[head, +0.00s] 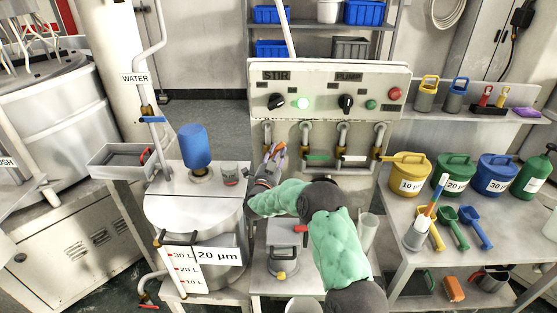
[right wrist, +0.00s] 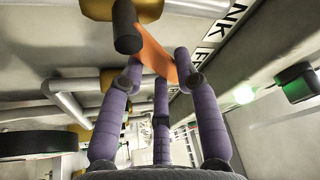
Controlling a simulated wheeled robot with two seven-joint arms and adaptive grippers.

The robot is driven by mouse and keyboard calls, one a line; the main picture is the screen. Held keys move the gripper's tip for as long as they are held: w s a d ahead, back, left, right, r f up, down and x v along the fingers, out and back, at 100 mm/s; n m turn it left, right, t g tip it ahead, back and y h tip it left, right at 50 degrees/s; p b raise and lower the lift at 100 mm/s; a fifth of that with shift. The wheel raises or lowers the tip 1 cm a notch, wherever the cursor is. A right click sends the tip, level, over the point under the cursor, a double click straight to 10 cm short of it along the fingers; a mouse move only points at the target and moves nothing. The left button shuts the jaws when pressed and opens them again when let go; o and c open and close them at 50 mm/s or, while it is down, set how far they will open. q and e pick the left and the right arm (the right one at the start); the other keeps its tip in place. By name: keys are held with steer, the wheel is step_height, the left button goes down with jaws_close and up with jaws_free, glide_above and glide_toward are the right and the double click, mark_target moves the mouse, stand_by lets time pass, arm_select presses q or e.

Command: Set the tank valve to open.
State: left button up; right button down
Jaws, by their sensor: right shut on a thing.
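The orange lever (head: 280,147) belongs to the leftmost valve on the pipes under the control panel. My right gripper (head: 274,156) reaches it from below and in front. In the right wrist view, the purple fingers of my right gripper (right wrist: 160,70) are shut around the flat orange lever (right wrist: 155,55). The lever runs from a dark round stem at upper left down to the right. A partly cut label reading "NK F" (right wrist: 225,25) is on the panel above it. My left gripper is not in view.
The control panel (head: 325,78) has knobs and a lit green lamp. A green lever (head: 317,157) and a white lever (head: 355,158) sit on the pipes to the right. The steel tank with a blue motor (head: 195,145) stands at left. Colored cans (head: 454,172) fill the right bench.

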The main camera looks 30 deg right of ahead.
steer(key=shift+w+a+r+n+t+y+b, duration=0.35)
steer(key=shift+n+t+y, duration=0.3)
steer(key=shift+n, duration=1.2)
steer(key=shift+w+a+r+n+t+y+b, duration=0.15)
steer(key=shift+a+n+t+y+b, duration=0.5)
steer(key=shift+n, duration=1.15)
steer(key=shift+w+a+r+n+t+y+b, duration=0.1)
steer(key=shift+w+r+n+t+y+b, duration=0.15)
steer(key=shift+n+t, duration=1.15)
steer(key=shift+n+g+y, duration=0.25)
steer(key=shift+n+g, duration=0.15)
steer(key=shift+n, duration=0.25)
steer(key=c, duration=0.9)
jaws_free()
steer(key=v, duration=1.2)
